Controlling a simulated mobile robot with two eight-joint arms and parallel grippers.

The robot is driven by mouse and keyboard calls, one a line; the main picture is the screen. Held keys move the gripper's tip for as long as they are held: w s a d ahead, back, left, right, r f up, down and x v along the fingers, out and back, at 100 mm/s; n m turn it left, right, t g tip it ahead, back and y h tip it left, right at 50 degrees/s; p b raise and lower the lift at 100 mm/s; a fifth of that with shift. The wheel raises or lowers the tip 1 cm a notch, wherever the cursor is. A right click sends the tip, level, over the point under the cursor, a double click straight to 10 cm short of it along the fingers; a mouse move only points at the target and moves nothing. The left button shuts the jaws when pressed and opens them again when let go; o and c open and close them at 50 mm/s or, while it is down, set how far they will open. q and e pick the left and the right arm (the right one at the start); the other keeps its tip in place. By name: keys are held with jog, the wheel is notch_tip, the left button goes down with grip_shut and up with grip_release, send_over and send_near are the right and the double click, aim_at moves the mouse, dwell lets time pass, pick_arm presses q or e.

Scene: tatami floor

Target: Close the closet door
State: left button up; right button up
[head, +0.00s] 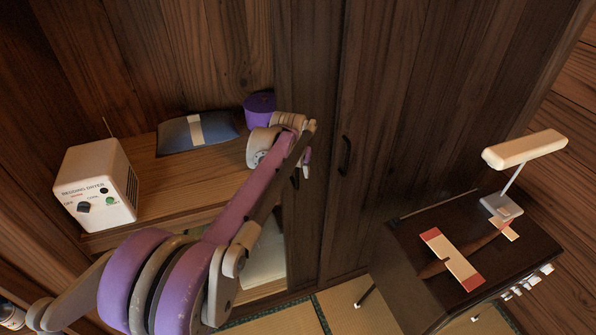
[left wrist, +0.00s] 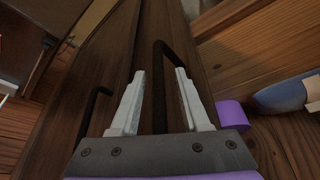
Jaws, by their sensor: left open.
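The closet has dark wooden door panels. The left panel (head: 305,60) stands beside the open part of the closet. Its dark handle (head: 295,179) is partly hidden by my left gripper (head: 304,165). In the left wrist view, the gripper (left wrist: 160,72) is open, with one pale finger on each side of the dark bar handle (left wrist: 160,100). I cannot tell whether the fingers touch it. The right panel (head: 395,110) has its own handle (head: 345,155), apart from the gripper. My right gripper is not in view.
The open closet shelf (head: 180,190) holds a white bedding dryer (head: 97,185), a blue cushion (head: 185,135) and a purple roll (head: 259,105). A dark cabinet (head: 400,240) with a white lamp (head: 525,150) stands at right. Tatami floor (head: 290,322) shows below.

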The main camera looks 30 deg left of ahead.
pick_arm(q)
jog(key=shift+c, duration=0.2)
grip_shut()
dwell(1.2)
